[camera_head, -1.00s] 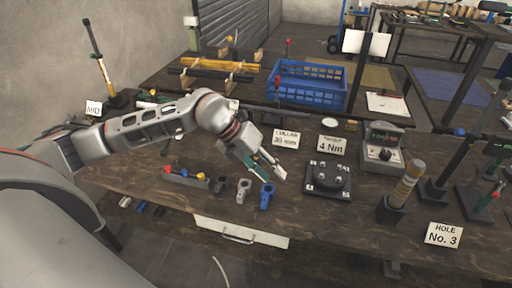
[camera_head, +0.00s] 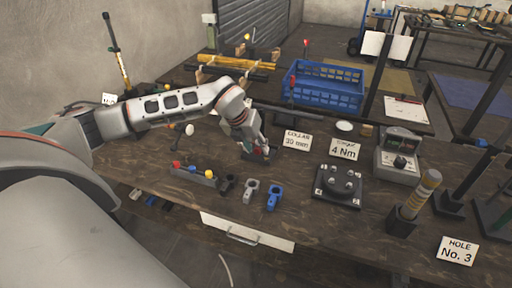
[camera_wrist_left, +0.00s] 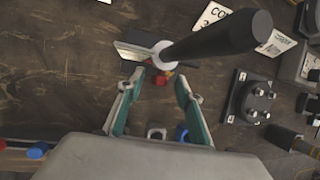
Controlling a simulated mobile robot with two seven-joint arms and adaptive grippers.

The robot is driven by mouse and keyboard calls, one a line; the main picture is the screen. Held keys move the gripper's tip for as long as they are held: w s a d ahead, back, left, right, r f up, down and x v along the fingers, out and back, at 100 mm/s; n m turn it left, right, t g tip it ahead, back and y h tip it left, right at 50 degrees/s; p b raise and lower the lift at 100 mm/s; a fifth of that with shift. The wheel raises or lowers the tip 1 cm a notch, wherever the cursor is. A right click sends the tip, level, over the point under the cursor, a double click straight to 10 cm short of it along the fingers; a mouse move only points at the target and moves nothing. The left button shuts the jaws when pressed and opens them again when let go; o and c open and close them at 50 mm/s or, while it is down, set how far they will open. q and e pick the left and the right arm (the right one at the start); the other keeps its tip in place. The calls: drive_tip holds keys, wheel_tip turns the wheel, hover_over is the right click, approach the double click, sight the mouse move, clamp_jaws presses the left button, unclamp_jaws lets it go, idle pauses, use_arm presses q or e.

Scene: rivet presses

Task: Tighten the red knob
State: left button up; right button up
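A small red knob (camera_wrist_left: 160,79) shows in the left wrist view, beside a white ring (camera_wrist_left: 163,54) around the foot of a dark post (camera_wrist_left: 215,36). A flat metal plate lies just left of the ring. My left gripper (camera_wrist_left: 159,86) is open, its two green-lined fingers apart on either side of the red knob; whether they touch it cannot be told. In the head view my left gripper (camera_head: 255,150) reaches down to the bench left of the "COLLAR 30 mm" card (camera_head: 297,140), and covers most of the knob. My right gripper is not in view.
A rack (camera_head: 194,174) of coloured knobs, a grey clamp (camera_head: 250,190) and a blue clamp (camera_head: 274,196) stand in front of the gripper. A black fixture (camera_head: 339,184) and a meter box (camera_head: 397,152) stand right. A blue crate (camera_head: 322,88) is behind.

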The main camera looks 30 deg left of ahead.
use_arm(q)
drive_tip(key=shift+w+f, duration=0.1)
drive_tip(key=shift+f, duration=0.05)
clamp_jaws()
